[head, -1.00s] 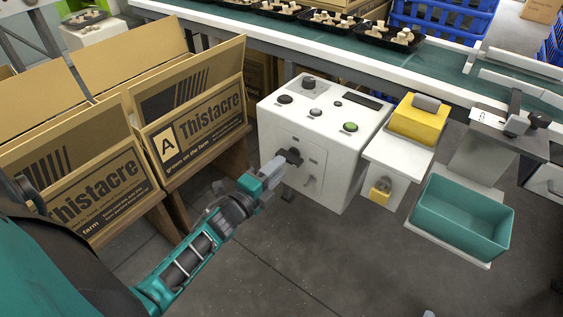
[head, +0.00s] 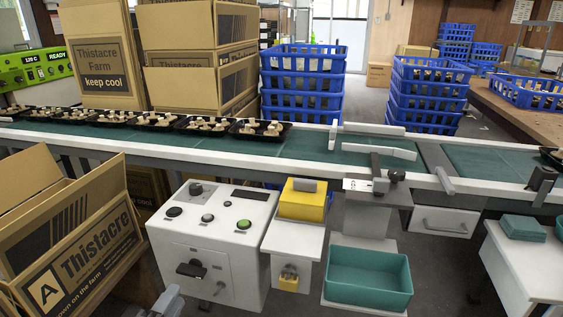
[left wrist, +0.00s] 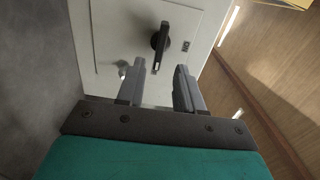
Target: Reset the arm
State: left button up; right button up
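My left gripper (head: 168,300) shows at the bottom edge of the head view, below and left of the white control box (head: 205,262). In the left wrist view my left gripper (left wrist: 157,85) has its two grey fingers apart with nothing between them. Beyond the fingertips is the box's black rotary handle (left wrist: 160,42), apart from them. The same black handle (head: 191,269) shows on the box's front in the head view. Most of my left arm is out of the head view. My right gripper is not in view.
A conveyor (head: 310,150) runs behind the box, with several black mushroom trays (head: 158,121) on it. Cardboard boxes (head: 90,240) stand at left. A yellow-topped stand (head: 297,240) and a teal bin (head: 368,280) are at right. Blue crates (head: 302,80) stand behind.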

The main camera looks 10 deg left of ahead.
pick_arm(q)
jog(key=s+d+n+g+h, duration=0.1)
jog(key=s+d+n+g, duration=0.3)
jog(key=s+d+n, duration=0.3)
jog(key=s+d+n+g+h, duration=0.1)
jog(key=s+d+n+g, duration=0.3)
jog(key=d+n, duration=0.55)
jog(key=s+a+r+p, duration=0.1)
jog(key=a+r+p, duration=0.1)
jog(key=r+p, duration=0.4)
jog(key=s+a+r+t+y+p, duration=0.1)
jog(key=r+p, duration=0.4)
jog(key=p, duration=0.7)
jog(key=shift+s+a+r, duration=0.35)
jog(key=shift+a+r, duration=0.05)
jog(key=shift+a, duration=0.1)
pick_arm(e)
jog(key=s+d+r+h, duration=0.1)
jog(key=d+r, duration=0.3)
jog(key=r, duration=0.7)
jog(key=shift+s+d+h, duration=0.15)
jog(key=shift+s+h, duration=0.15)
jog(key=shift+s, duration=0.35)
pick_arm(q)
jog(key=shift+f+m, duration=0.1)
jog(key=shift+m, duration=0.15)
